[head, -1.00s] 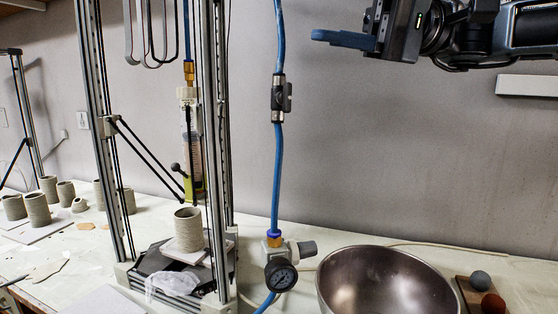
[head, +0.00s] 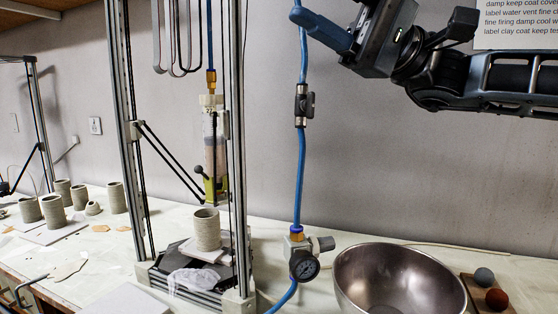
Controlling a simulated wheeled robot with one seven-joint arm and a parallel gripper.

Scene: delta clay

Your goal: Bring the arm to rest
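My gripper (head: 312,24) is at the top of the head view, right of the printer frame, pointing left and tilted. One blue finger shows clearly, overlapping the blue air hose in the picture. I cannot make out a gap between two fingers, and nothing is seen held. My dark arm reaches in from the right edge, high above the worktop, in front of the grey wall.
The clay printer (head: 236,180) stands left of centre with a clay cylinder (head: 207,230) on its bed. A pressure gauge (head: 304,265) hangs on the blue hose (head: 300,170). A steel bowl (head: 352,272) and two balls stand at right. Several clay pots stand at left.

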